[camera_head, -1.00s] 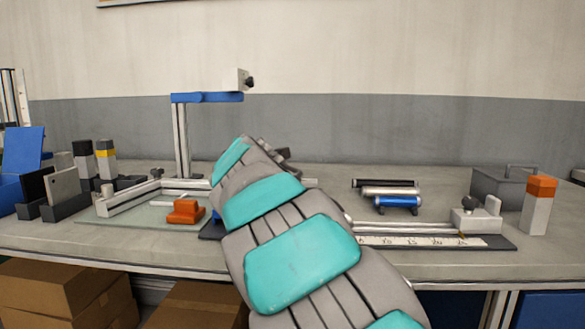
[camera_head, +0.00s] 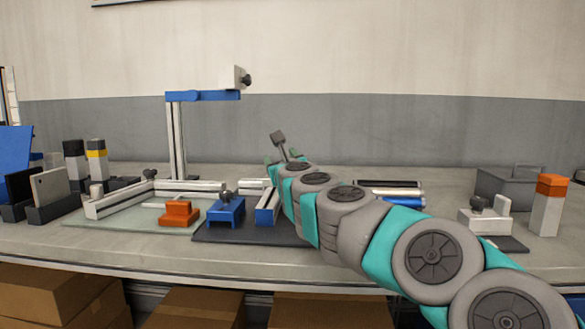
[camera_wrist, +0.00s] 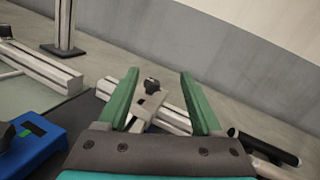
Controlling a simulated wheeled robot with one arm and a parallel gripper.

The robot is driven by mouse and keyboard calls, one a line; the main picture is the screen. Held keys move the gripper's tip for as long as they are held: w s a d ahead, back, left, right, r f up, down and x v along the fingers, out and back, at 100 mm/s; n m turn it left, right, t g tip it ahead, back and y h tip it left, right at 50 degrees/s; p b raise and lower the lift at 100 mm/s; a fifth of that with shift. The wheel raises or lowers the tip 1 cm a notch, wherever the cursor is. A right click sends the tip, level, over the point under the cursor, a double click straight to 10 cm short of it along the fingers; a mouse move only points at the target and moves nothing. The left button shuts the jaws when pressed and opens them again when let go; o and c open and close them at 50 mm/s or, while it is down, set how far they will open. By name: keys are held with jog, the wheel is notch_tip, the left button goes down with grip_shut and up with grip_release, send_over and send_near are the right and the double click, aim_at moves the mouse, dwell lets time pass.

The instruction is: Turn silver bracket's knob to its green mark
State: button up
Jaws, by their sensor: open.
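A silver bracket (camera_wrist: 146,108) with a black knob (camera_wrist: 152,86) shows between my gripper's fingers in the wrist view, in front of a pale rail. I cannot make out a green mark on it. My gripper (camera_wrist: 158,74) has its two green fingers apart, one on each side of the bracket in the picture, with no visible contact. In the head view my gripper (camera_head: 282,157) is over the back middle of the bench, and my arm hides the bracket.
A blue bracket (camera_head: 226,211) with a dark knob stands left of my arm; it also shows in the wrist view (camera_wrist: 36,145) with a green patch. An orange block (camera_head: 180,214) is beside it. A blue-armed post (camera_head: 177,140) stands behind.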

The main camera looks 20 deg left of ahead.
jog(key=f+m, duration=0.3)
jog(key=shift+w+a+f+g+h, duration=0.1)
jog(key=shift+w+f+g+h, duration=0.2)
jog(key=shift+h, duration=0.1)
jog(key=shift+w+f, duration=0.1)
jog(key=shift+p+x, duration=0.65)
jog(key=shift+x, duration=0.75)
jog(key=shift+p+x, duration=0.4)
jog(key=shift+x, duration=0.45)
jog(key=shift+w+a+r, duration=0.15)
jog(key=shift+w+r, duration=0.05)
jog(key=shift+w, duration=0.1)
jog(key=shift+p+x, duration=0.75)
jog(key=shift+x, duration=0.4)
jog(key=shift+c, duration=0.2)
jog(key=shift+f, duration=0.1)
grip_shut()
